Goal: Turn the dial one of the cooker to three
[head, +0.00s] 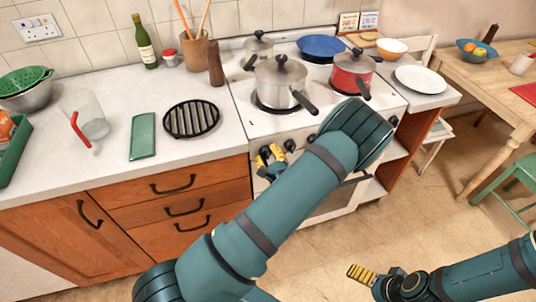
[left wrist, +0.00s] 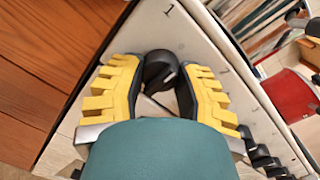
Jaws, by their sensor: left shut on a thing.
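The white cooker (head: 243,112) stands in the middle of the head view, with black dials along its front. Dial one (left wrist: 160,70) is a black knob below a printed 1 in the left wrist view. My left gripper (left wrist: 158,95) has its yellow fingers on either side of this dial and is shut on it. In the head view the left gripper (head: 270,156) is at the leftmost part of the dial row. The dial's pointer setting cannot be read. My right gripper (head: 365,274) is low at the right, away from the cooker; its opening is unclear.
Several pots stand on the cooker, including a steel pot (head: 281,84) and a red pot (head: 352,74), with handles toward the front. More dials (left wrist: 262,158) sit beside dial one. The worktop (head: 65,180) is at the left. Open floor lies in front.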

